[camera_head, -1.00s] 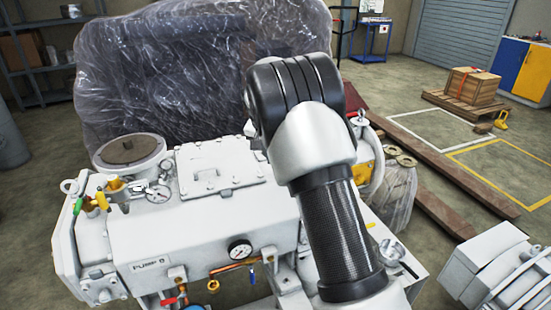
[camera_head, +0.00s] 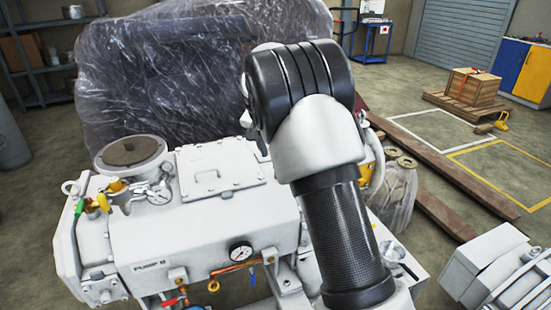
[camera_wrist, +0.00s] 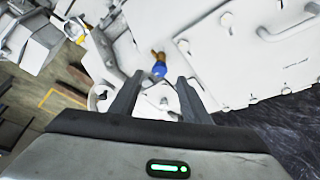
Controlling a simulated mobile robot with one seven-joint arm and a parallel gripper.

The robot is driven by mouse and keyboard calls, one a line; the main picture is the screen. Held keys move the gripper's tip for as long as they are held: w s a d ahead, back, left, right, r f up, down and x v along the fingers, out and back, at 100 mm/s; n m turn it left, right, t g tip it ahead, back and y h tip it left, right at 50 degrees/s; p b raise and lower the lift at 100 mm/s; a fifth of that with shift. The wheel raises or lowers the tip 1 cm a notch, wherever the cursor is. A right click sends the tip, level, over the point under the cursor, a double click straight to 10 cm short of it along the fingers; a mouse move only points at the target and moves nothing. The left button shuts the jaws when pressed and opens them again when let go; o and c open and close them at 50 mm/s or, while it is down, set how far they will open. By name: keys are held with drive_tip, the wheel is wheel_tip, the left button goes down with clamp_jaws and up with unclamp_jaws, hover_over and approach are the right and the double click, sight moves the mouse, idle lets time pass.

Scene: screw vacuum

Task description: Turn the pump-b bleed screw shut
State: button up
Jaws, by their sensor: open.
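The pump labelled with a "PUMP" plate (camera_head: 152,267) stands in front of me, a white housing with a gauge (camera_head: 241,251) on its front. In the wrist view my gripper (camera_wrist: 160,88) is open and empty, its two dark fingers pointing at the white housing (camera_wrist: 205,60). A brass fitting with a blue end (camera_wrist: 159,66) shows just beyond the fingertips, apart from them. A round white part with small metal details (camera_wrist: 160,100) shows between the fingers. I cannot tell for certain which part is the bleed screw. My arm hides my gripper in the head view.
Brass, red and blue fittings (camera_head: 213,286) hang under the pump's front. Green and yellow handles (camera_head: 103,203) stand at its left end. A plastic-wrapped machine (camera_head: 190,70) is behind. White equipment (camera_head: 490,270) stands at right; a beam (camera_head: 450,175) lies on the floor.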

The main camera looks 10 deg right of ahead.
drive_tip(key=p+v, duration=0.1)
drive_tip(key=v, duration=1.2)
drive_tip(key=s+d+r+n+y, duration=0.1)
drive_tip(key=s+d+r+n, duration=0.15)
drive_tip(key=s, duration=0.55)
drive_tip(key=s+d+r+n+y, duration=0.15)
drive_tip(key=s+r, duration=0.25)
drive_tip(key=s, duration=0.5)
drive_tip(key=s+f+n+t, duration=0.1)
drive_tip(key=s+f, duration=0.1)
drive_tip(key=s, duration=0.7)
drive_tip(key=s+f+n+t, duration=0.1)
drive_tip(key=s+f+n, duration=0.15)
drive_tip(key=s, duration=0.75)
wheel_tip(320, 180, up, 12)
drive_tip(key=p, duration=1.3)
drive_tip(key=shift+s+d+r+p, duration=0.2)
drive_tip(key=shift+s+p, duration=0.05)
drive_tip(key=shift+p, duration=0.15)
drive_tip(key=shift+m, duration=0.25)
